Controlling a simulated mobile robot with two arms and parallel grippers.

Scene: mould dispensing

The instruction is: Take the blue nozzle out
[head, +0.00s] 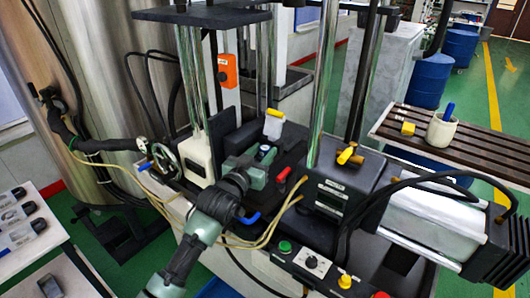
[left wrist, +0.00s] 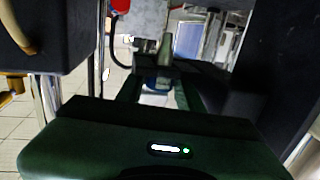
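My left gripper (head: 264,152) reaches into the dark machine near the middle of the head view. A small blue and white piece shows at its fingertips; it may be the blue nozzle. In the left wrist view this blue piece (left wrist: 157,82) lies between the two green-grey fingers of my left gripper (left wrist: 156,92), with white below it. I cannot tell whether the fingers touch it or how it is seated. My right gripper is in neither view.
Chrome columns (head: 325,80) and a black control box (head: 345,185) stand close right of my left gripper. A handwheel (head: 166,158) is on the left. A slatted bench (head: 480,150) bears a white cup (head: 440,130) holding a blue item. Hoses hang around the machine.

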